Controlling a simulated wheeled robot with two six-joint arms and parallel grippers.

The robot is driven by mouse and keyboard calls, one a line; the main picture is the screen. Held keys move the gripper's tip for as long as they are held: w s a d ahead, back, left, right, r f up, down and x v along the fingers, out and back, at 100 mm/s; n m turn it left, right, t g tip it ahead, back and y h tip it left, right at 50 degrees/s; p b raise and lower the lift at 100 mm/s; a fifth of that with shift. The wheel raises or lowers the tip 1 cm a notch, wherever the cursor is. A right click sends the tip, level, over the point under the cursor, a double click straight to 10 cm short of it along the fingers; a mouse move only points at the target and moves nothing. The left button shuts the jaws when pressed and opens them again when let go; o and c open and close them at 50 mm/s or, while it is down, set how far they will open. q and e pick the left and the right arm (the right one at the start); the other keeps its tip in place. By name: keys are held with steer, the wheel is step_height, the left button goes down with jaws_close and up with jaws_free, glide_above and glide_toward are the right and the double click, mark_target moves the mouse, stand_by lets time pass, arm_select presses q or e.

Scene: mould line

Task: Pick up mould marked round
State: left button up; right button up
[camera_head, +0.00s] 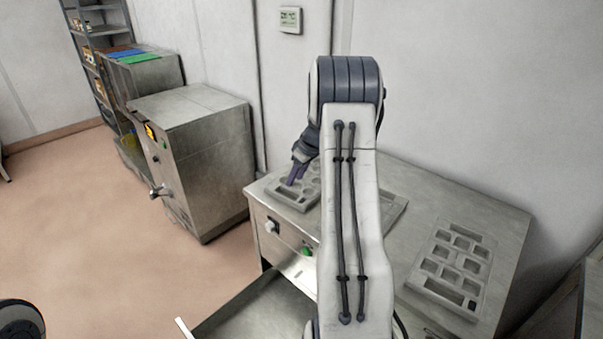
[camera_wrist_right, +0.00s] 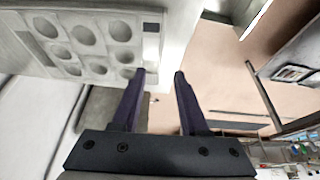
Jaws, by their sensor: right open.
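A grey mould with round cavities (camera_head: 284,195) lies at the left end of the metal table; these cavities also show at the upper left of the right wrist view (camera_wrist_right: 105,42). My right gripper (camera_head: 296,174) is over this mould, its fingers open and empty (camera_wrist_right: 160,73). In the wrist view one fingertip overlaps the mould's near edge strip and the other is clear of it; I cannot tell whether they touch. A second mould (camera_head: 398,203) is mostly hidden behind my right arm. A mould with square cavities (camera_head: 439,263) lies at the right. My left gripper is not visible.
The metal table (camera_head: 400,171) has an open drawer (camera_head: 250,313) at its front. A metal cabinet (camera_head: 207,165) with a handle stands to the left, with coloured sheets (camera_head: 133,56) on a unit behind it. A wall (camera_head: 460,90) backs the table.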

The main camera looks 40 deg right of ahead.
steer(key=p, duration=0.2)
glide_above(284, 197)
steer(key=s, duration=0.3)
steer(key=f, duration=0.4)
steer(key=shift+w+d+f, duration=0.25)
steer(key=shift+d+f, duration=0.05)
steer(key=shift+f, duration=0.05)
steer(key=shift+w+a+f, duration=0.1)
steer(key=shift+w+f, duration=0.1)
steer(key=p+x, duration=0.2)
steer(key=x, duration=0.1)
steer(key=shift+w, duration=0.3)
steer(key=shift+w+f, duration=0.2)
steer(key=shift+f, duration=0.45)
jaws_close()
steer(key=shift+r, duration=0.1)
